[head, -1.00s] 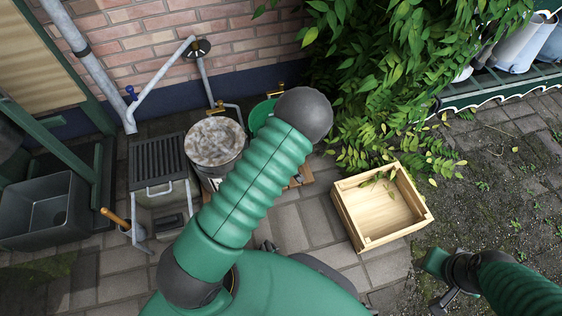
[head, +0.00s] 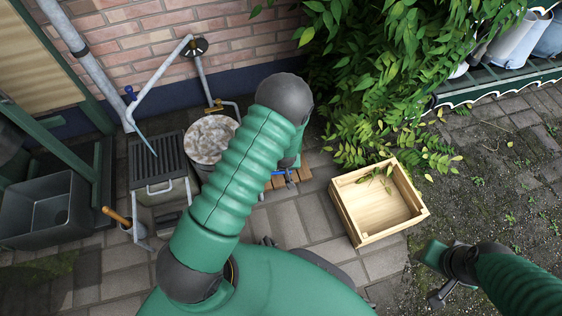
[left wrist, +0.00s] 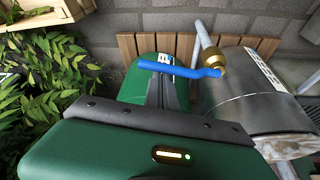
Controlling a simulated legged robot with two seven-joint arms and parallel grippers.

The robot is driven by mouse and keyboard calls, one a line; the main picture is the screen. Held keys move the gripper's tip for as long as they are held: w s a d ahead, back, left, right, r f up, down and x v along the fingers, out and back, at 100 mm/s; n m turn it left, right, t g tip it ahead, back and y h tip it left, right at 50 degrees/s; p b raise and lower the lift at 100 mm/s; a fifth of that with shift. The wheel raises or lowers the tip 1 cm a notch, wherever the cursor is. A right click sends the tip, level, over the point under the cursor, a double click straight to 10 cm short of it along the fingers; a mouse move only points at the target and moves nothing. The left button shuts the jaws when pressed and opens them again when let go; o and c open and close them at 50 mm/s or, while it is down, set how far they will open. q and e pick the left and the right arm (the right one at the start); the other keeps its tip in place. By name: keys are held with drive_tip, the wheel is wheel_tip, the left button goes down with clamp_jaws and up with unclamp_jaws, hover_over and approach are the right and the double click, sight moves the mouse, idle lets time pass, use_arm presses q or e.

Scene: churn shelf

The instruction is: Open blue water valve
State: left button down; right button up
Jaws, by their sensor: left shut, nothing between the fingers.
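A blue lever (left wrist: 180,68) on a brass tap (left wrist: 212,60) shows in the left wrist view, and a bit of blue (head: 283,172) shows beside my left arm in the head view. My left gripper (left wrist: 165,82) is shut and empty, with its fingers right at the lever; whether they touch it I cannot tell. My arm hides most of it in the head view. A small blue handle (head: 130,92) sits on the bent pipe at the wall. My right gripper (head: 440,290) is low at the right.
A metal drum (head: 210,138) stands beside my left arm, near a wooden slatted board (left wrist: 180,46).

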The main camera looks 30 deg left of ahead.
use_arm(q)
drive_tip(key=s+m+h+p, duration=0.4)
drive_tip(key=s+m+p, duration=0.7)
drive_tip(key=m, duration=0.3)
drive_tip(key=shift+s+d+h+p, duration=0.25)
drive_tip(key=shift+d+h+p, duration=0.05)
drive_tip(key=shift+d+h, duration=0.15)
drive_tip(key=shift+s, duration=0.1)
idle(0.4)
drive_tip(key=w+d+r+p, duration=0.1)
drive_tip(key=w+d, duration=0.2)
drive_tip(key=p+v, duration=0.4)
drive_tip(key=v, duration=0.5)
drive_tip(key=shift+a+r, duration=0.35)
drive_tip(key=shift+a, duration=0.05)
